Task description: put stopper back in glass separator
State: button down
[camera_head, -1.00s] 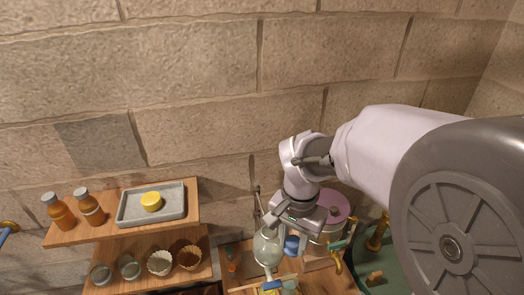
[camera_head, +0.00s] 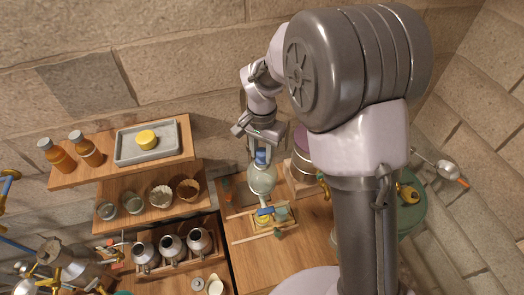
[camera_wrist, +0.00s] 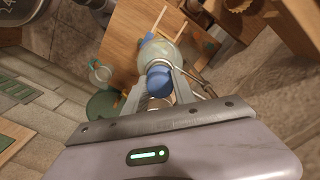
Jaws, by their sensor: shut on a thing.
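The blue stopper (camera_head: 261,157) is held between the fingers of my gripper (camera_head: 260,150), which is shut on it. The glass separator (camera_head: 261,181) is a pale, rounded vessel just below the stopper in the head view. In the wrist view, the stopper (camera_wrist: 159,83) sits between the fingertips of my gripper (camera_wrist: 160,80), with the separator's glass body (camera_wrist: 163,52) directly beyond it. The stopper overlaps the top of the separator in both views. The separator's neck is hidden, so I cannot tell whether the stopper is inside it or above it.
A pink-lidded vessel (camera_head: 300,138) stands close right of the separator. Wooden shelves at left hold amber bottles (camera_head: 57,155), a grey tray (camera_head: 170,155) and small cups (camera_head: 161,196). Metal pots (camera_head: 172,247) stand lower left. The bench (camera_head: 305,238) in front is partly clear.

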aim_at(262, 152)
jog(key=c, duration=1)
grip_release()
jog(key=shift+f, duration=0.1)
jog(key=shift+c, duration=0.2)
jog(key=shift+r+p, duration=0.3)
jog(key=shift+r, duration=0.05)
notch_tip(262, 152, up, 14)
jog(key=s+d+r, duration=0.1)
jog(key=s, duration=0.1)
jog(key=s+d+r+n+t+y, duration=0.1)
jog(key=s+d+t, duration=0.1)
jog(key=s, duration=0.8)
jog(key=s+d+r+n+t+y, duration=0.1)
jog(key=s+d+r+t, duration=0.1)
jog(key=s, duration=0.8)
jog(key=shift+s+d+r+t, duration=0.2)
jog(key=shift+d+t, duration=0.3)
jog(key=shift+t, duration=0.4)
